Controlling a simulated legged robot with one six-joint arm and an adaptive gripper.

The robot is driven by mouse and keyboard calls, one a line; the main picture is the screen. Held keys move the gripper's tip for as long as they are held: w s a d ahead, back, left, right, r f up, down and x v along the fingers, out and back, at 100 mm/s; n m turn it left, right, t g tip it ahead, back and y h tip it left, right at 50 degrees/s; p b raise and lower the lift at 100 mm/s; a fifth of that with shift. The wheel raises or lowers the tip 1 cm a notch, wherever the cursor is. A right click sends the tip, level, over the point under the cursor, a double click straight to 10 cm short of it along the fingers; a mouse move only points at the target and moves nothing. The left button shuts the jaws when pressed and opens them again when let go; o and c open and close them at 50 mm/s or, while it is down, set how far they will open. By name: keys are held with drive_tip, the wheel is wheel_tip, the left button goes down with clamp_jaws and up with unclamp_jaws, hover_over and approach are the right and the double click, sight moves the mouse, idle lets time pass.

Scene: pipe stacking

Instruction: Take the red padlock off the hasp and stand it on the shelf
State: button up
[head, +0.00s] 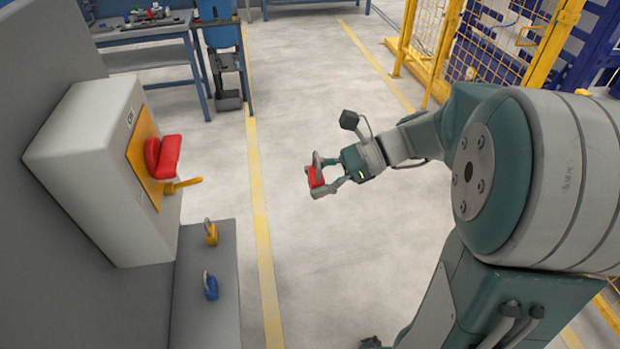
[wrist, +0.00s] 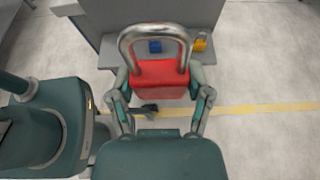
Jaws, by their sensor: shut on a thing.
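The red padlock (head: 316,178) is in my gripper (head: 322,179), held in the open space right of the grey cabinet and shelf. In the wrist view the padlock (wrist: 160,78) has a red body between the two fingers, with its grey metal shackle pointing up and away. My gripper (wrist: 160,95) is shut on its body. The yellow hasp (head: 184,186) sticks out of the cabinet front below the red handle (head: 163,157), with no padlock on it. The grey shelf (head: 206,285) is below and right of the cabinet, apart from my gripper.
A yellow padlock (head: 211,235) and a blue padlock (head: 210,288) stand on the shelf. The grey cabinet (head: 85,165) is at the left. A workbench (head: 150,32) and a yellow fence (head: 480,45) are farther back. The floor between is clear.

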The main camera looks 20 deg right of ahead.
drive_tip(key=shift+s+d, duration=0.15)
drive_tip(key=shift+d, duration=1.4)
